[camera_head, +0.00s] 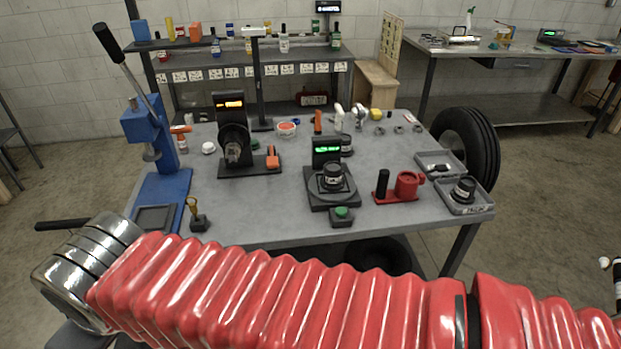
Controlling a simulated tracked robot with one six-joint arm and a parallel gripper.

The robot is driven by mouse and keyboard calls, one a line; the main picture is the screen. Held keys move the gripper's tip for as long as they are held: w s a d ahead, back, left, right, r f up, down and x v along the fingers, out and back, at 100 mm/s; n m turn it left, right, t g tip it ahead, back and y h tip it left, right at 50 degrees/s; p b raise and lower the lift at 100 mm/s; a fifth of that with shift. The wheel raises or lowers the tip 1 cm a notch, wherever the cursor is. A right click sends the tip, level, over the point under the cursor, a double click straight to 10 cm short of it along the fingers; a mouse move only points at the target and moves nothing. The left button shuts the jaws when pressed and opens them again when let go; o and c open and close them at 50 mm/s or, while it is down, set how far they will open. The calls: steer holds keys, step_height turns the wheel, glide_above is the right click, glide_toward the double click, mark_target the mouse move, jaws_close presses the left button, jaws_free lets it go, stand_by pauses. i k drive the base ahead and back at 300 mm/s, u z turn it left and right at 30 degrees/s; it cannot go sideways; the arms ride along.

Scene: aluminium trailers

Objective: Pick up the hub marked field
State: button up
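Several dark hubs with pale labels stand on the grey workbench (270,212). One hub (333,176) sits on a round plate of a device with a green display. Another hub (463,188) stands in a grey tray (478,207) at the right edge. A third dark hub (346,145) is partly hidden behind the green display. The labels are too small to read, so I cannot tell which hub is marked field. My red bellows arm crosses the foreground and ends in ribbed metal at the left. No gripper fingers can be made out.
A blue lever press (155,130) stands at the bench's left. A device with an orange display (230,122), a red fixture (406,185) and a green button box (342,217) stand on the bench. A tyre (469,143) is beyond its right edge. The front centre-left surface is mostly clear.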

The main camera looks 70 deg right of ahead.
mark_target(331, 180)
steer(key=u, duration=0.95)
steer(key=k, duration=2.05)
steer(key=z, duration=0.55)
steer(key=i, duration=0.45)
steer(key=u, duration=0.1)
